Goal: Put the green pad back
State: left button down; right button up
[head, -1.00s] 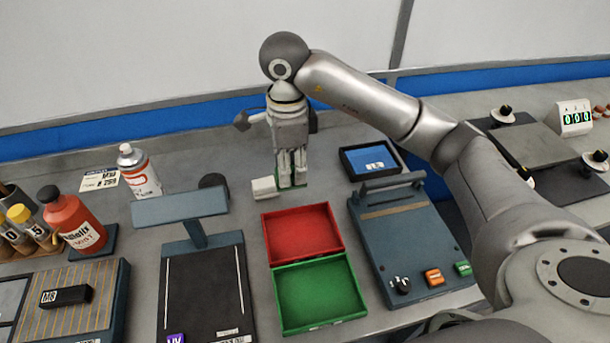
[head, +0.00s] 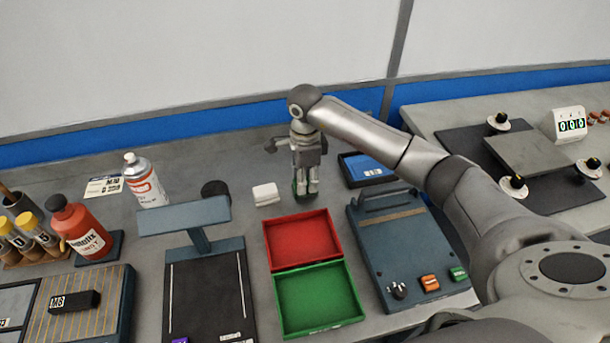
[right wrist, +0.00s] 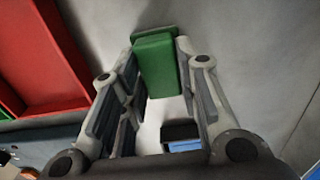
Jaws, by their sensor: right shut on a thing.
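My right gripper (head: 305,190) points down at the back of the bench, behind the red tray. It is shut on the green pad, which shows between the fingertips in the right wrist view (right wrist: 158,66). In the head view only a sliver of green shows behind the fingers, and I cannot tell whether the pad touches the bench. A white block (head: 266,194) sits on the bench just left of the gripper. A dark box with a blue pad (head: 372,171) stands to the right of the gripper. My left gripper is not in view.
The red tray (head: 302,240) and green tray (head: 318,297) lie in front of the gripper. A blue-grey device with a handle (head: 405,240) stands right, a dark stand (head: 185,214) left. A spray can (head: 146,184) and orange bottle (head: 80,230) stand further left.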

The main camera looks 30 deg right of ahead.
jog(key=shift+f, duration=0.1)
jog(key=o, duration=0.9)
notch_tip(320, 180, up, 12)
jog(key=b, duration=0.2)
jog(key=shift+r, duration=0.2)
